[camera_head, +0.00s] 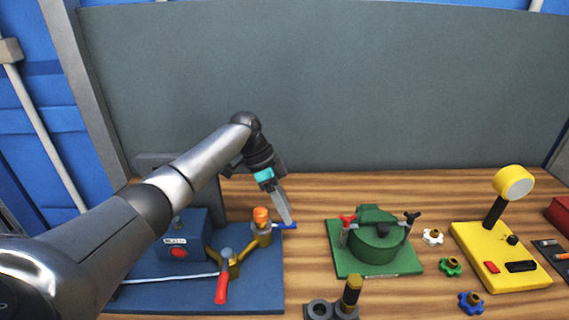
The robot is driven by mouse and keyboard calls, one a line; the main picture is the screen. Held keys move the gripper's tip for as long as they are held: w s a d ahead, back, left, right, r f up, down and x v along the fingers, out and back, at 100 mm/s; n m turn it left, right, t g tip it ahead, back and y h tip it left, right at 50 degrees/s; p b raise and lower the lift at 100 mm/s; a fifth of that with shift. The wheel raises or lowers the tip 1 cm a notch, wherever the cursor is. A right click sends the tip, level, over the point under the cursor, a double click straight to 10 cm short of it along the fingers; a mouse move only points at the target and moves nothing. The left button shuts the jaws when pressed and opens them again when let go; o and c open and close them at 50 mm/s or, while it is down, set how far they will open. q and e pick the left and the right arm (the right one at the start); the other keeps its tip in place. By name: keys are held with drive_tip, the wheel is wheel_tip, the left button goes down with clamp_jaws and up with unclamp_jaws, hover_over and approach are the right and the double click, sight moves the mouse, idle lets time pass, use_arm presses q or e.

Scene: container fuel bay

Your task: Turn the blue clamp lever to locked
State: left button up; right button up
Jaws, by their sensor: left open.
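The blue clamp lever (285,225) sticks out to the right from the brass fitting (262,236) with an orange top, at the right edge of the blue base plate (252,297). My left gripper (287,219) comes down from above with its fingers at the lever. It is open, and the finger tips overlap the lever in the picture. I cannot tell whether they touch it. Part of the lever is hidden behind the fingers. My right gripper is out of view.
A red-handled valve (223,279) and a blue box (186,243) with a red button share the base plate. A green fixture (377,248), knobs and a yellow device (490,262) stand to the right. A dark fitting (335,308) is in front. Wood is bare between plates.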

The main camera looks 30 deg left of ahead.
use_arm(q)
wheel_tip(320, 180, up, 17)
drive_tip(key=p, duration=0.1)
idle(0.6)
